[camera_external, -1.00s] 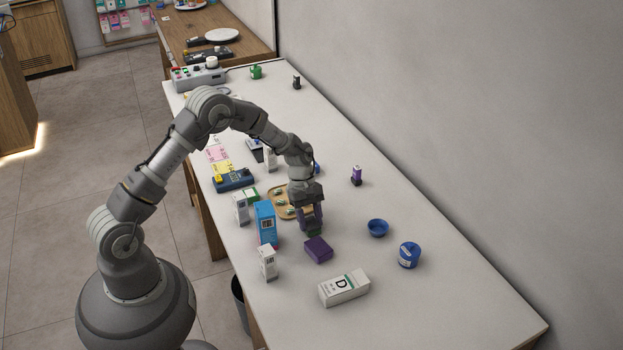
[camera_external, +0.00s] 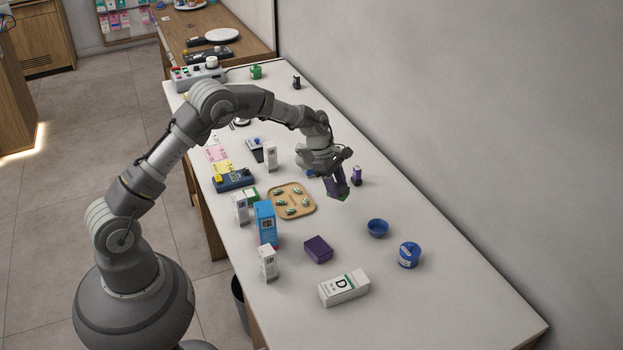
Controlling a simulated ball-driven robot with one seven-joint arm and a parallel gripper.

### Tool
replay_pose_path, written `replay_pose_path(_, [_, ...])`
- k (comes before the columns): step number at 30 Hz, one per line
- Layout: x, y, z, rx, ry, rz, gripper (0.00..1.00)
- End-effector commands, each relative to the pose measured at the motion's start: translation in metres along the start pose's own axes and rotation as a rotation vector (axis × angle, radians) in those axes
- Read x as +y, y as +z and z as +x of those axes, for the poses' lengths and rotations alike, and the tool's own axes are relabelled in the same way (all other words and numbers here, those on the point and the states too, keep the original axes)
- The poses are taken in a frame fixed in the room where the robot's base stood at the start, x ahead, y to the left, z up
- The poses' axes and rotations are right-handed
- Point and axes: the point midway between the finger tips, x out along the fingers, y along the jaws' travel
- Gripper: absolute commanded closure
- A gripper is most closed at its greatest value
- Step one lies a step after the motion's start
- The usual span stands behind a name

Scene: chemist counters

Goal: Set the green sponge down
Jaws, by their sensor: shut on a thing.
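My gripper (camera_external: 341,190) is over the right half of the white counter, tilted down to the right. It is shut on the green sponge (camera_external: 344,198), of which only a small dark green edge shows at the fingertips. The rest of the sponge is hidden by the fingers. The sponge appears held above the counter top (camera_external: 430,300), but the exact gap cannot be told.
A small purple-and-black item (camera_external: 357,175) stands close to the right of my gripper. A wooden tray (camera_external: 275,200) with several capsules is left.

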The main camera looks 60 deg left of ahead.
Motion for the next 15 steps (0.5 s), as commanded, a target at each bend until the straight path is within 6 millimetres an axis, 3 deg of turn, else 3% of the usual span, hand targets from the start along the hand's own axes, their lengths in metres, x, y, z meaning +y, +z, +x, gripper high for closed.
replay_pose_path(6, [0.046, 0.037, 0.012, 0.001, 0.155, -0.359, 0.82])
replay_pose_path(11, [0.059, 0.049, 0.015, 0.002, 0.204, -0.486, 0.82])
replay_pose_path(15, [0.061, 0.044, 0.033, 0.003, 0.213, -0.516, 0.82])
